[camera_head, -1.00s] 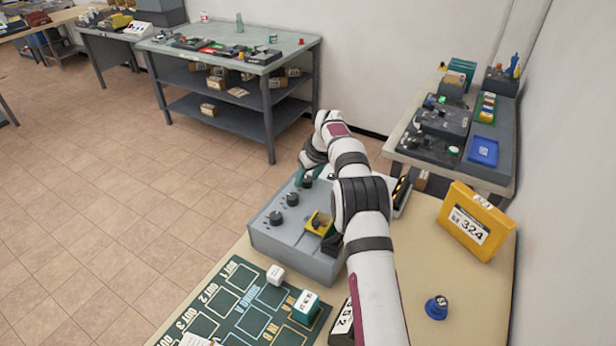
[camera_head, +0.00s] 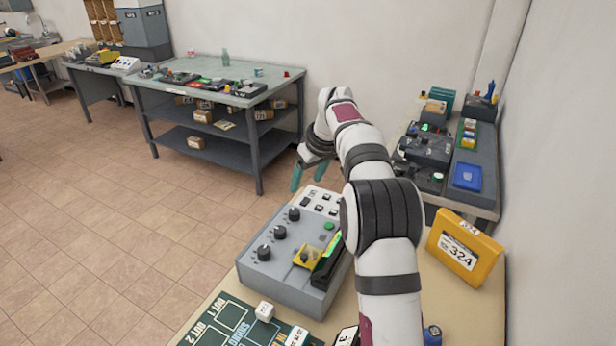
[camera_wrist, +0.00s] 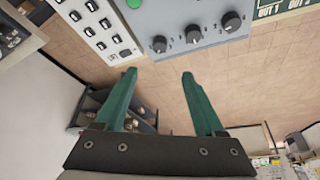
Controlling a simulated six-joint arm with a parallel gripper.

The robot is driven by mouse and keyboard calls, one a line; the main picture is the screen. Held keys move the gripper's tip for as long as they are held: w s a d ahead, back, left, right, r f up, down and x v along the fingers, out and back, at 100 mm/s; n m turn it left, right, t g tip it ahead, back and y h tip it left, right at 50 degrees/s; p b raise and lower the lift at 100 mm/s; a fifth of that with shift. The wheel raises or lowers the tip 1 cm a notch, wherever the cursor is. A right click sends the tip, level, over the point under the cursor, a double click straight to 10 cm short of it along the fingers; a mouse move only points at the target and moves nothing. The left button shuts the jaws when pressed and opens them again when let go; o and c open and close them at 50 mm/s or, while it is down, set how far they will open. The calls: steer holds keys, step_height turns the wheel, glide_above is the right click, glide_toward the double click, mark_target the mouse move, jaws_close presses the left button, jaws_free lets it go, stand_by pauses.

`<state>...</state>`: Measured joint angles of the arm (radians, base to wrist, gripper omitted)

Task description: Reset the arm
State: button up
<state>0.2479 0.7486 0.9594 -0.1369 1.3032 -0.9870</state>
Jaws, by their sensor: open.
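In the wrist view the control box (camera_wrist: 180,15) shows at the top edge, apart from the fingertips. My arm hides part of the near table.
A yellow case marked 324 (camera_head: 465,250) stands on the near table at right. A green board (camera_head: 225,325) lies in front of the box with a white cube (camera_head: 265,311). A side table (camera_head: 480,205) and a shelved workbench (camera_head: 225,100) stand behind. Open floor lies left.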

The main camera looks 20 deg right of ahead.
steer(key=shift+s+r, duration=0.2)
steer(key=shift+r, duration=0.25)
steer(key=s+a+r+m+g, duration=0.1)
steer(key=s+a+r+m, duration=0.3)
steer(key=s, duration=0.8)
steer(key=s+a+m+g, duration=0.1)
steer(key=s+a+g, duration=0.1)
steer(key=s+a, duration=0.65)
steer(key=s+f+m, duration=0.2)
steer(key=s+f, duration=0.1)
steer(key=s, duration=0.9)
steer(key=s+f+m+g, duration=0.1)
steer(key=s+f, duration=0.3)
steer(key=s, duration=0.7)
steer(key=shift+s+a+f+m+g, duration=0.2)
steer(key=shift+s+a+m+g, duration=0.15)
steer(key=shift+m, duration=0.25)
